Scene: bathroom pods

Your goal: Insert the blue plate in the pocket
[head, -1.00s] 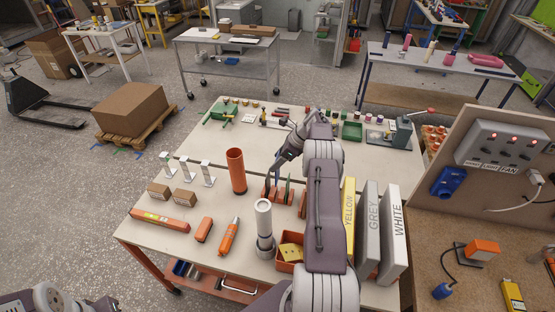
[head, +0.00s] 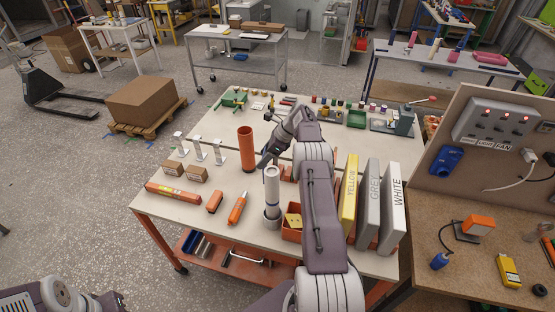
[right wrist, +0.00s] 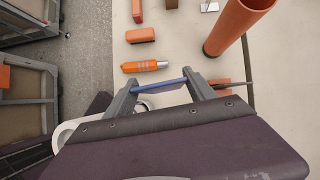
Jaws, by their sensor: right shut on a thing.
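My right gripper (head: 266,160) is low over the table, between the orange tube (head: 246,150) and the white cylinder (head: 271,190). In the right wrist view its two fingers (right wrist: 160,88) are shut on the blue plate (right wrist: 160,86), seen nearly edge-on as a thin blue strip. I cannot make out the plate in the head view. An orange slotted holder (head: 287,172) is just right of the gripper, mostly hidden by my right arm and the white cylinder. I cannot tell its pockets apart. My left gripper is not in view.
The orange tube stands close by in the right wrist view (right wrist: 237,25). An orange-grey tool (head: 237,209) and small orange block (head: 215,201) lie to the left. Yellow (head: 348,190), grey and white binders stand right of my arm.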

